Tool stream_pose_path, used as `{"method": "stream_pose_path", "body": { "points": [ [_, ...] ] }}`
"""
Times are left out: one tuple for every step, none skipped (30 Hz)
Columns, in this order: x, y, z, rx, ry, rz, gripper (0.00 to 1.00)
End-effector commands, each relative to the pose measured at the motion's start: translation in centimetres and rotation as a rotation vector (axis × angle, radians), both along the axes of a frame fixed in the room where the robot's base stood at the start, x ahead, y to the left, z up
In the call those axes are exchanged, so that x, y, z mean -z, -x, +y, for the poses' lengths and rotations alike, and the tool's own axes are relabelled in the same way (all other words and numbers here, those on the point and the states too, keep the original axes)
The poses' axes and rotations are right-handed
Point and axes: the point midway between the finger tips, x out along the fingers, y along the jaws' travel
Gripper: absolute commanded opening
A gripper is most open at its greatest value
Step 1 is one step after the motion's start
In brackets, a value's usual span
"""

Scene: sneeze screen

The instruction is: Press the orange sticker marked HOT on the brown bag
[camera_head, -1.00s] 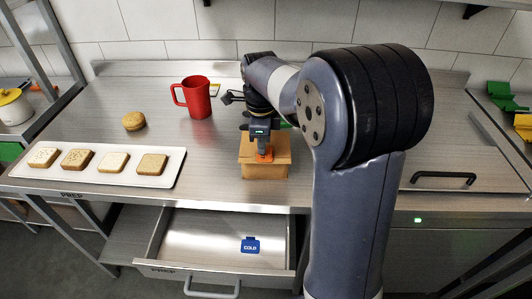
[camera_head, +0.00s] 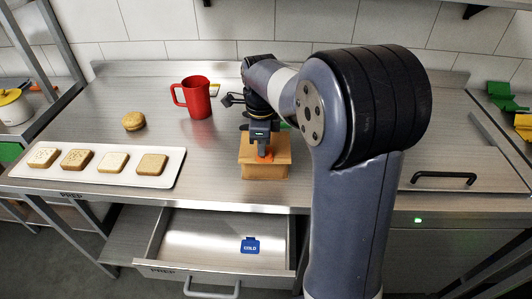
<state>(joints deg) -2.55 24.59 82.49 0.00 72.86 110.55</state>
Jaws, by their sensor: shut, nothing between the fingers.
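The brown bag (camera_head: 264,171) lies on the steel counter near its front edge, left of my arm. An orange sticker (camera_head: 266,156) shows on its top, partly hidden by my gripper; its marking cannot be read. My gripper (camera_head: 261,152) points down just over the sticker, with its fingers shut and nothing between them. I cannot tell whether the fingertips touch the sticker.
A blue COLD sticker (camera_head: 250,245) lies in the open drawer (camera_head: 205,228) below the counter. A red mug (camera_head: 196,97), a bun (camera_head: 133,121) and a white tray (camera_head: 100,180) with several bread slices stand to the left.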

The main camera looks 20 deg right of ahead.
Motion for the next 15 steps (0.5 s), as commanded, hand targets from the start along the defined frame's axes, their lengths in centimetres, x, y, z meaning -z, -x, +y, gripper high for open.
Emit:
{"method": "stream_pose_path", "body": {
  "points": [
    [0.1,0.0,0.0,0.0,0.0,0.002,0.0],
    [0.1,0.0,0.0,0.0,0.0,0.002,0.0],
    [0.1,0.0,0.0,0.0,0.0,0.002,0.0],
    [0.1,0.0,0.0,0.0,0.0,0.002,0.0],
    [0.0,0.0,0.0,0.0,0.0,0.002,0.0],
    [-0.1,0.0,0.0,0.0,0.0,0.002,0.0],
    [-0.3,0.0,0.0,0.0,0.0,0.002,0.0],
    [-0.4,0.0,0.0,0.0,0.0,0.002,0.0],
    [-0.7,0.0,0.0,0.0,0.0,0.002,0.0],
    [-0.9,0.0,0.0,0.0,0.0,0.002,0.0],
    [-1.2,0.0,0.0,0.0,0.0,0.002,0.0],
    [-1.5,0.0,0.0,0.0,0.001,0.001,0.0],
    [-1.7,0.0,0.0,0.0,0.0,0.001,0.0],
    [-2.0,0.0,0.0,0.0,0.0,0.001,0.0],
    [-2.2,0.0,0.0,0.0,0.0,0.001,0.0]
  ]
}}
